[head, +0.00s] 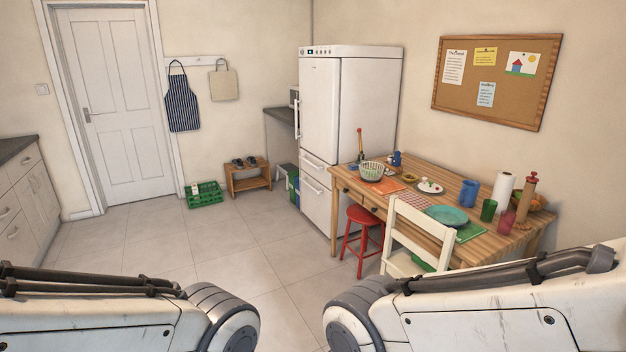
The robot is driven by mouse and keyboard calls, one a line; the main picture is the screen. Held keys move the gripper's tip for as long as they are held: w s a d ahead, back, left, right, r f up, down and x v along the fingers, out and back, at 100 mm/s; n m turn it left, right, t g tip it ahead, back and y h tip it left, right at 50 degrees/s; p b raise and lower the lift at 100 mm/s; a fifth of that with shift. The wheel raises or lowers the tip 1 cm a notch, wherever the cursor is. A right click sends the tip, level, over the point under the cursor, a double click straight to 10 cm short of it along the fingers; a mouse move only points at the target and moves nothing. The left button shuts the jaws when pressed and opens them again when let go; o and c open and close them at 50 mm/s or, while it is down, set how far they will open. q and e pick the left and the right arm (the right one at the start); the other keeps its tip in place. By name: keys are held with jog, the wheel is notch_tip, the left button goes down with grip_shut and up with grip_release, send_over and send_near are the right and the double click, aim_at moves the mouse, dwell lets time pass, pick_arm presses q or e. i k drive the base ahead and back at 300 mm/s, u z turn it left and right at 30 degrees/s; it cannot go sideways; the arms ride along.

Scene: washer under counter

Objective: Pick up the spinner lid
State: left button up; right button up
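A salad-spinner-like bowl with a pale green basket (371,171) stands at the far left end of the wooden table (470,200). To its right lies a small white round item with red and green spots (430,186). It is too small to tell whether this is the spinner lid, and I cannot make out a lid for certain anywhere else. Only upper parts of my two arms show at the bottom corners. Neither gripper is in view.
A red stool (362,236) and a cream chair (415,232) stand at the table's near side. The white fridge (350,120) is behind its left end. A green crate (205,194) sits by the door. The tiled floor (230,250) in the middle is free.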

aim_at(428, 189)
jog(key=u, duration=0.2)
jog(key=i, duration=2.05)
jog(key=z, duration=0.6)
jog(key=i, duration=1.75)
jog(key=z, duration=0.8)
jog(key=i, duration=0.4)
jog(key=z, duration=0.25)
